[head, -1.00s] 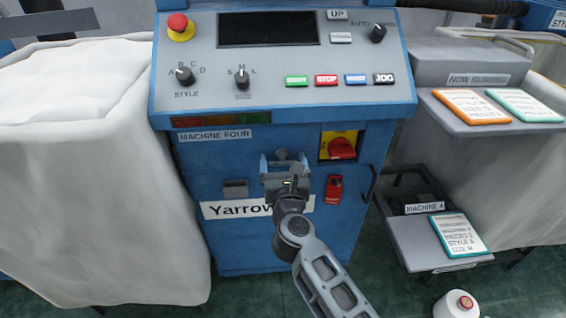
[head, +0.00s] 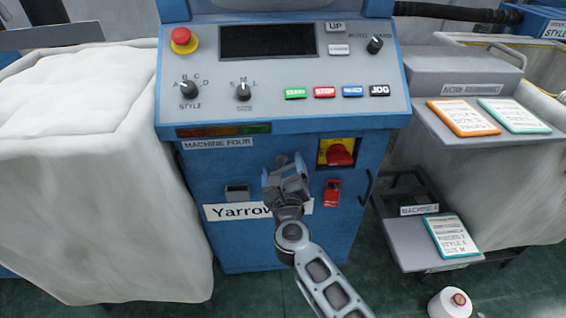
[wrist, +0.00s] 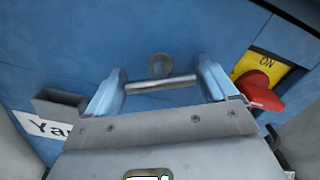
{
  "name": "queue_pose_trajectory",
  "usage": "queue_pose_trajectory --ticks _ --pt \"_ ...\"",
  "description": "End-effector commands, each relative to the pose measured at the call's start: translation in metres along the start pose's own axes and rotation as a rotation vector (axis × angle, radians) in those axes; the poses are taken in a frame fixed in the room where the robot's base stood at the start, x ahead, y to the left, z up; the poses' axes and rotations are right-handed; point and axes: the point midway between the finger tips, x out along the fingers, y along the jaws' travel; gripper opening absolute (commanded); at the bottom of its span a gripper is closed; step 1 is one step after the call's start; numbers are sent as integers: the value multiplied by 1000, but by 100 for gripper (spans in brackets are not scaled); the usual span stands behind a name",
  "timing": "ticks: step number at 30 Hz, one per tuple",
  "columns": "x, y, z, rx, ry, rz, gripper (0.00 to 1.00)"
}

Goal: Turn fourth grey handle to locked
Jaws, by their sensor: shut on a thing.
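A grey handle (head: 299,163) is on the blue front of the machine labelled MACHINE FOUR, left of the red switch. My gripper (head: 286,180) is at this handle, turned at a slant in the head view, and hides part of it. In the wrist view, the grey bar of the handle (wrist: 160,83) spans between the two blue-grey fingertips of my gripper (wrist: 162,88), which are shut on it. A round grey piece (wrist: 160,65) shows just behind the bar. No lock marking is readable near it.
A red rotary switch on a yellow plate (head: 340,153) is close to the right, with a red padlock-like part (head: 332,193) below it. A small grey box (head: 237,192) is to the left. The control panel (head: 300,105) overhangs above. White fabric bins flank the machine.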

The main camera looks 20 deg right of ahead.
Motion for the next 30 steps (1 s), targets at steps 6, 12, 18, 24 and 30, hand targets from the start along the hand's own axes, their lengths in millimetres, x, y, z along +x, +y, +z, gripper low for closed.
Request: queue_pose_trajectory --ticks 6,12,18,24,30 --pt "0 -2 3 -208 1 1 56" --pt "0 -2 3 -398 1 1 56" --pt "0 -1 3 -588 0 2 56" --pt "0 -1 3 -769 0 2 56" --pt "0 0 2 -919 -1 2 55"
